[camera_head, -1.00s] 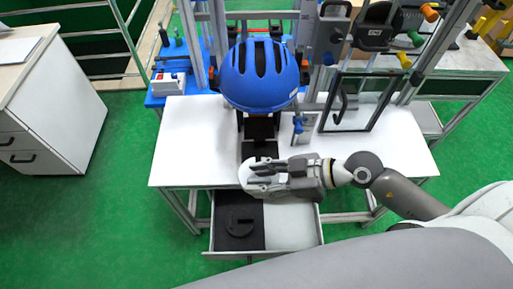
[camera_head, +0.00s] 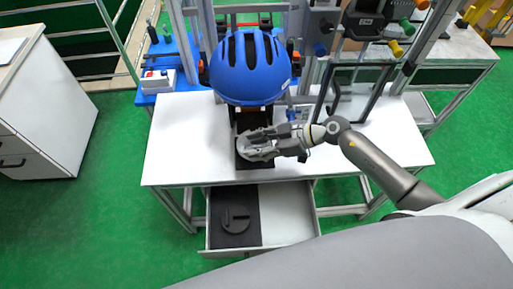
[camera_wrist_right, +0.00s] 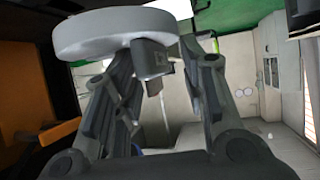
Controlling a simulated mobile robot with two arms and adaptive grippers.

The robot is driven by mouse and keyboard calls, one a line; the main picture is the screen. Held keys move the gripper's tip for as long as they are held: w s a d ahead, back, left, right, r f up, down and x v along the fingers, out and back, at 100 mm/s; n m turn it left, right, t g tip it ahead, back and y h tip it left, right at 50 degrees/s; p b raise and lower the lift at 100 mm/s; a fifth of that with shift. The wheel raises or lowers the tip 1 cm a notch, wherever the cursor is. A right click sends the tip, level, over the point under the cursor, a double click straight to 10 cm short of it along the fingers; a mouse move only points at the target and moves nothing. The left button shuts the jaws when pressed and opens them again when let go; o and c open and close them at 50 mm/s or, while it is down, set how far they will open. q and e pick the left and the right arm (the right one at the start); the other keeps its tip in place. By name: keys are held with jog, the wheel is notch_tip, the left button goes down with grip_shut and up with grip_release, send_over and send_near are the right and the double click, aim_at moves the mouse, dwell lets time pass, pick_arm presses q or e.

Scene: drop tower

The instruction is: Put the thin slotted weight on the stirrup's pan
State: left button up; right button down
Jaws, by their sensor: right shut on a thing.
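My right gripper (camera_head: 262,145) is shut on a light grey round disc, the thin slotted weight (camera_head: 254,153). It holds the weight over the white table, just in front of the black parts under the blue helmet. In the right wrist view the weight (camera_wrist_right: 105,35) lies across the fingertips, with a dark block-like part against it. Its slot cannot be made out. A dark stand (camera_head: 250,121) shows under the helmet, partly behind my gripper. I cannot clearly make out the stirrup's pan. My left gripper is not in view.
The blue helmet (camera_head: 250,68) hangs in the frame above the weight. The open drawer (camera_head: 288,214) below holds a dark slotted disc (camera_head: 235,220) on a black insert. The white table (camera_head: 182,140) is clear at left. A clear-windowed panel (camera_head: 365,80) stands at right.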

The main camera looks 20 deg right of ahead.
jog(key=shift+w+d+f, duration=0.1)
jog(key=shift+w+f, duration=0.35)
jog(key=shift+w, duration=0.15)
jog(key=shift+f, duration=1.4)
jog(key=shift+s, duration=0.1)
jog(key=c, duration=0.9)
grip_release()
jog(key=shift+s+f, duration=0.1)
jog(key=shift+f, duration=0.1)
jog(key=shift+d+r, duration=0.1)
jog(key=b+v, duration=0.1)
jog(key=v, duration=1.1)
jog(key=shift+s, duration=0.1)
